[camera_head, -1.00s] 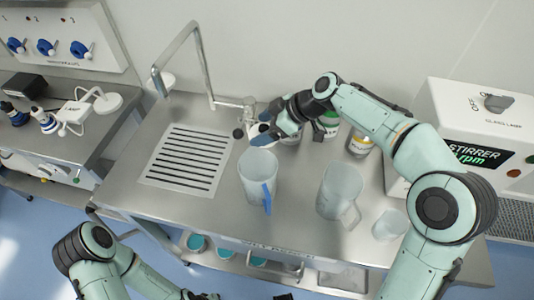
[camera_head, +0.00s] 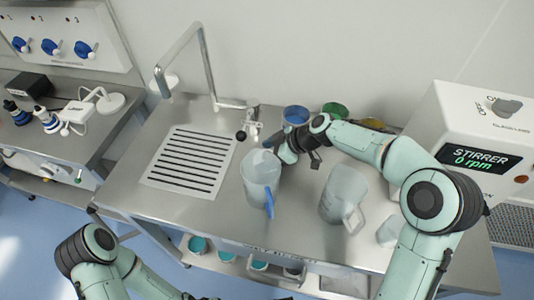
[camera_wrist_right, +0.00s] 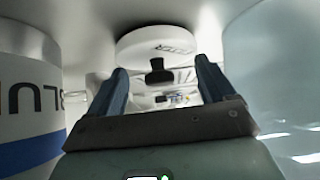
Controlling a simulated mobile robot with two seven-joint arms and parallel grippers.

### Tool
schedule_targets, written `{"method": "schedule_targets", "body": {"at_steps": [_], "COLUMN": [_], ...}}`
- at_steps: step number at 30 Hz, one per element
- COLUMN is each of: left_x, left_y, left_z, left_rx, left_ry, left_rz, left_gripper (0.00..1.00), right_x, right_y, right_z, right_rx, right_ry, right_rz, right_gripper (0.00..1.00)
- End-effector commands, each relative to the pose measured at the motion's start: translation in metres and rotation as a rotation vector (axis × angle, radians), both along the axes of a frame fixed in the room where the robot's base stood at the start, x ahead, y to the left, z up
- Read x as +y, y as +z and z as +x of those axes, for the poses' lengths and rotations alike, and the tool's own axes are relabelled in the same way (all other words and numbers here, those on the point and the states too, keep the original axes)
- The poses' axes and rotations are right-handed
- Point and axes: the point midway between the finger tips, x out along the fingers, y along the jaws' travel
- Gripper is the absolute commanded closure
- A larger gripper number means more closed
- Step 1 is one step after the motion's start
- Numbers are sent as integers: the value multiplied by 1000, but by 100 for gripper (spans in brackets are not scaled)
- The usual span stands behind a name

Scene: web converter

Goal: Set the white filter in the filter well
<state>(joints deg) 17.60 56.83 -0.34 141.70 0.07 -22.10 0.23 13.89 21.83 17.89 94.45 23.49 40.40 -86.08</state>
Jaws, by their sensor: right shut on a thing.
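The white filter (camera_wrist_right: 158,45) is a round disc with dark lettering on its rim, seen in the right wrist view, with a dark knob on its near side. My right gripper (camera_wrist_right: 160,80) has its two blue fingers on either side of that knob, shut on the filter. In the head view my right gripper (camera_head: 284,152) is just behind and right of the clear jug, and the filter is hidden there. My left arm enters at the bottom left; its gripper is outside the picture. I cannot make out the filter well.
A clear jug with a blue handle (camera_head: 258,178) and another clear jug (camera_head: 341,190) stand on the steel bench. Jars with blue (camera_head: 295,115) and green (camera_head: 334,111) lids stand behind. A tap (camera_head: 190,65) rises beside the slotted drain (camera_head: 188,160). The stirrer box (camera_head: 470,130) is at right.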

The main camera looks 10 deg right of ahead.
Motion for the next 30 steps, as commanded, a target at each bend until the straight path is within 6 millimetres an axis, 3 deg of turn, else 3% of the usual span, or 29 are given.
{"method": "schedule_targets", "body": {"at_steps": [4, 5, 6, 17, 30], "left_x": [0, 0, 0, 0, 0], "left_y": [-4, -3, -3, 2, -8], "left_z": [-2, -2, -1, 1, -3], "left_rx": [2, 2, 1, -1, 4], "left_ry": [0, 0, 1, 0, 0], "left_rz": [0, 0, 0, 0, 0], "left_gripper": [100, 100, 100, 100, 100], "right_x": [0, 0, 0, 0, -56], "right_y": [-3, -2, -2, 3, 61], "right_z": [0, 0, 0, 0, -26], "right_rx": [-1, 0, 0, -1, -3], "right_ry": [-1, 0, 0, -1, -4], "right_rz": [0, 0, 0, 0, -2], "right_gripper": [47, 10, 6, 6, 6]}}
